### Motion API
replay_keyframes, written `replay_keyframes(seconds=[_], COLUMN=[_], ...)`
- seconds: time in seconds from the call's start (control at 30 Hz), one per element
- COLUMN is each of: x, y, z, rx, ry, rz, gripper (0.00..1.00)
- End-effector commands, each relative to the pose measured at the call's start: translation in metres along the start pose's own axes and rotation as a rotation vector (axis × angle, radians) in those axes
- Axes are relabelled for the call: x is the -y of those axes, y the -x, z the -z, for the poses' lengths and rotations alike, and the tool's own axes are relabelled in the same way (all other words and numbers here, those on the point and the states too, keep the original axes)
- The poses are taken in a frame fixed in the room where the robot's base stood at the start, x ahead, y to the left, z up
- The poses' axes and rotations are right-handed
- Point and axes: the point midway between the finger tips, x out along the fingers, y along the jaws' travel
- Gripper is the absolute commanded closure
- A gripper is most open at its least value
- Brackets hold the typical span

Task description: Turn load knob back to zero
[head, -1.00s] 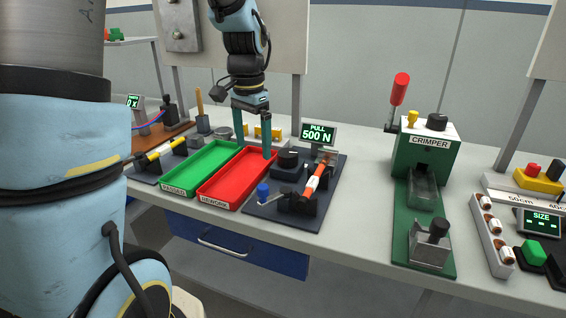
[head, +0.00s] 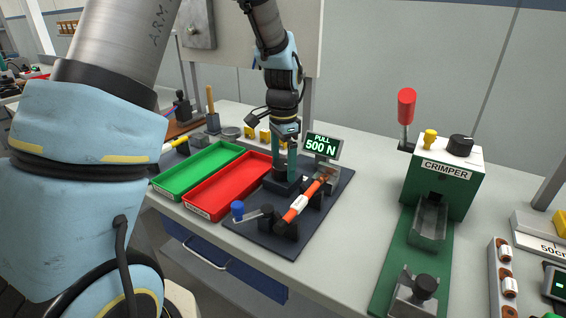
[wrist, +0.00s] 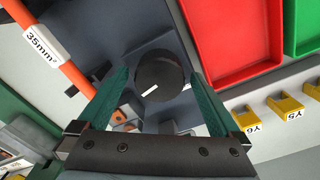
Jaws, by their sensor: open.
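The load knob (wrist: 162,76) is a round black knob with a white pointer line, on the dark pull tester base (head: 262,231). My gripper (wrist: 160,82) is open, with its two green fingers on either side of the knob in the wrist view. In the head view my gripper (head: 286,160) points down over the knob's block and hides the knob. I cannot tell whether the fingers touch it. The display (head: 321,146) reads PULL 500 N. An orange cable (head: 303,202) with a white 35mm² label lies across the tester.
The red tray (head: 212,206) and the green tray (head: 180,179) lie left of the tester. A blue-knobbed crank (head: 238,208) is at its front. The green crimper (head: 444,178) stands to the right, with clear bench between.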

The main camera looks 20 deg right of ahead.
Motion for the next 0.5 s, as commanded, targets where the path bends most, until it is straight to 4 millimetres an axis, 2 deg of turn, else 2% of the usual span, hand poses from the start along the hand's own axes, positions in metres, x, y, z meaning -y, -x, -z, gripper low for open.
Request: replay_keyframes(seconds=[0.37,0.5], x=[-0.0001,-0.0001], y=[-0.0061,-0.006], z=[-0.0002,-0.0002], rx=[0.0,0.0], ry=[0.001,0.001], rz=[0.0,0.0], gripper=[0.0,0.16])
